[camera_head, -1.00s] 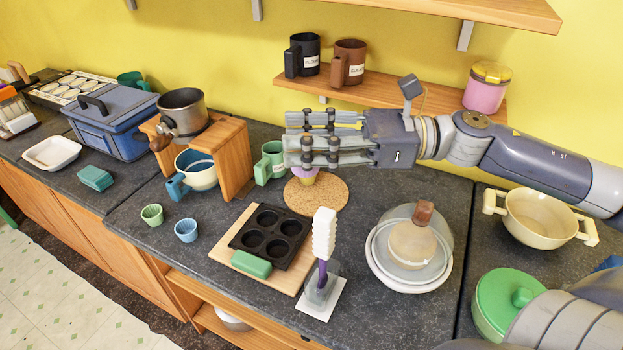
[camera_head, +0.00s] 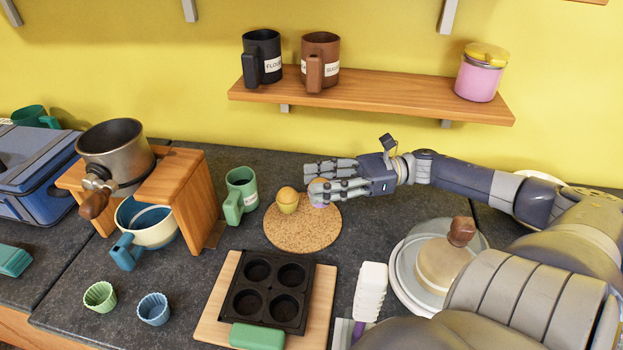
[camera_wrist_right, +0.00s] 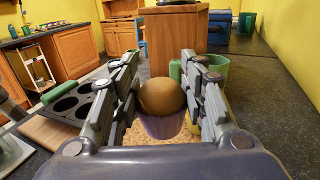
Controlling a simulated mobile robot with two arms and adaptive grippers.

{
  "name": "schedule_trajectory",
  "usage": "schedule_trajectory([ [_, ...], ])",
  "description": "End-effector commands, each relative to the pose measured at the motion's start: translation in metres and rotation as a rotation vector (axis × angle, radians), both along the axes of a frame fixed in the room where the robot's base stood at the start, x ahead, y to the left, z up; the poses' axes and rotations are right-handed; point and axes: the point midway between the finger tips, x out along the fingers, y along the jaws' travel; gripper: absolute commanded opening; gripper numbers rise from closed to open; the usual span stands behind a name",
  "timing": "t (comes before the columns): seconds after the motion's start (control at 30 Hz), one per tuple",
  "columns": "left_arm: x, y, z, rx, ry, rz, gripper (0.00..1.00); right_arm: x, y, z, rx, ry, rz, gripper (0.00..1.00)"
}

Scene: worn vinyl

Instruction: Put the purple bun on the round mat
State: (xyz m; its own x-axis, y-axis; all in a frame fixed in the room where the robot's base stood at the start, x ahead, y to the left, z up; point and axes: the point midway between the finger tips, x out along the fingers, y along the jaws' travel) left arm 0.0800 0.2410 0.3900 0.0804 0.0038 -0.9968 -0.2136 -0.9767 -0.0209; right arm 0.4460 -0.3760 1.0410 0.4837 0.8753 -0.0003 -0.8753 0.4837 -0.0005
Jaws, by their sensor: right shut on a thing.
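The round cork mat (camera_head: 298,237) lies on the dark counter behind the muffin tin. My right gripper (camera_head: 322,190) reaches in from the right over the mat's back right part. It is shut on the purple bun (camera_head: 320,204), a brown-topped bun in a purple cup, mostly hidden by the fingers in the head view. In the right wrist view the purple bun (camera_wrist_right: 164,124) stands upright between the fingers, low over the mat (camera_wrist_right: 150,137); I cannot tell whether it touches. A yellow-cupped bun (camera_head: 287,204) stands on the mat to its left. My left gripper is not in view.
A green mug (camera_head: 240,196) stands left of the mat, beside the wooden stand (camera_head: 190,200). The black muffin tin (camera_head: 268,290) on a board is in front. A lidded white dish (camera_head: 412,270) is to the right. A shelf (camera_head: 370,95) with mugs hangs behind.

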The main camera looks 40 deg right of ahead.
Motion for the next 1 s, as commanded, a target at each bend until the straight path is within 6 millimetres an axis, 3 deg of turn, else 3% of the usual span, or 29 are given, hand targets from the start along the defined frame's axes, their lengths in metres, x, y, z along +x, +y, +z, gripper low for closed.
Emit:
schedule_trajectory([
  [0.23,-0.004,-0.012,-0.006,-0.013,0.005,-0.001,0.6,0.001,0.0,-0.025,0.001,-0.003,-0.001,0.16],
  [0.6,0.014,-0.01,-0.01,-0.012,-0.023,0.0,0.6,0.001,0.0,-0.066,0.0,-0.001,-0.001,0.16],
  [1.0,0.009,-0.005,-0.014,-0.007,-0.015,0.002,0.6,0.001,0.001,-0.072,0.0,-0.001,0.0,0.16],
])
